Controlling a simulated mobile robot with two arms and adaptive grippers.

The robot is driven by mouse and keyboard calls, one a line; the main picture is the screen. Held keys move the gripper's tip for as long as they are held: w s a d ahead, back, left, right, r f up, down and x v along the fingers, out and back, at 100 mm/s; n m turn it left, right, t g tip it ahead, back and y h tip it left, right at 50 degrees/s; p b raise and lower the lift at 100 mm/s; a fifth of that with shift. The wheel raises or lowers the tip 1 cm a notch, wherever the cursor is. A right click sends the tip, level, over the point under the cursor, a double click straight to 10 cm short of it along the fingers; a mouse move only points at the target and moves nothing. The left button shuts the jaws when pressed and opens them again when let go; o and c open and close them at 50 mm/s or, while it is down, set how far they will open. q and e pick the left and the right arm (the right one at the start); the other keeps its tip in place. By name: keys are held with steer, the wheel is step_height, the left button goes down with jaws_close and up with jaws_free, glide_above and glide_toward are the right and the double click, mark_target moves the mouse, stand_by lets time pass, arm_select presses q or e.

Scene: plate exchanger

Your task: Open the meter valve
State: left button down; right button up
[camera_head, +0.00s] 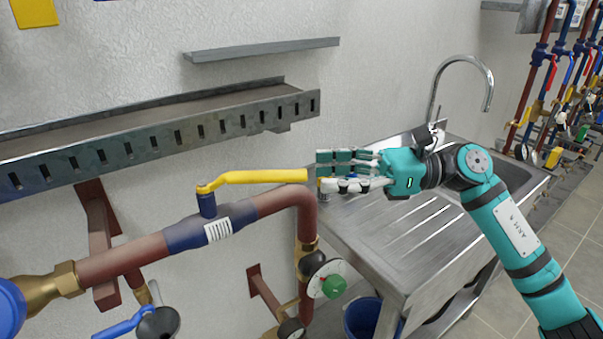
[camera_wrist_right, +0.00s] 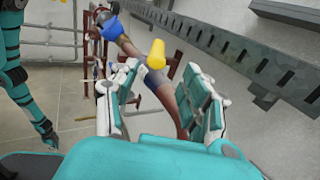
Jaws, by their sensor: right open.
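The meter valve has a yellow lever handle (camera_head: 262,176) on a dark blue stem and body (camera_head: 208,205), set in a red-brown pipe. The handle points right, roughly along the pipe. My right gripper (camera_head: 318,172) is at the handle's right end, with its fingers pointing left toward it. In the right wrist view, my right gripper (camera_wrist_right: 160,82) is open, and the end of the yellow handle (camera_wrist_right: 156,54) shows between and just beyond the fingertips. I cannot tell whether they touch.
A slotted metal cable tray (camera_head: 150,140) runs along the wall above the valve. A steel sink (camera_head: 395,225) stands behind and below my right gripper. A round gauge with a green knob (camera_head: 328,280) hangs below the pipe bend. More pipes (camera_head: 545,90) stand at the far right.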

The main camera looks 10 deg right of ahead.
steer(key=shift+s+d, duration=0.1)
steer(key=shift+d, duration=0.5)
